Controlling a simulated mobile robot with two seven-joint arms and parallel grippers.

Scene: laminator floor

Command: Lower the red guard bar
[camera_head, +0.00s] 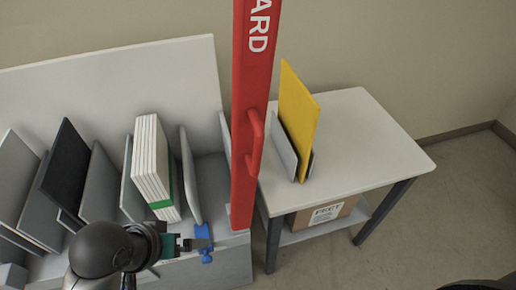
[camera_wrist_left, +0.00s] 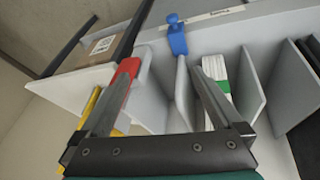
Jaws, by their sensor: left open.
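The red guard bar (camera_head: 250,110) stands upright at the right end of the grey rack in the head view, with white lettering and a red handle (camera_head: 256,140) on its right side. Its top is cut off by the frame. My left gripper (camera_head: 205,243) is low in front of the rack, left of the bar's foot, apart from the handle. In the left wrist view my left gripper (camera_wrist_left: 165,68) is open and empty. The red bar (camera_wrist_left: 128,70) shows there partly behind the left finger. My right gripper is not in view.
A blue part (camera_head: 203,232) sits on the rack's front edge near my left gripper. The rack holds a white stack with a green band (camera_head: 150,165) and dark and grey panels. A side table (camera_head: 370,130) at right carries a yellow panel (camera_head: 298,105); a cardboard box (camera_head: 325,214) lies below.

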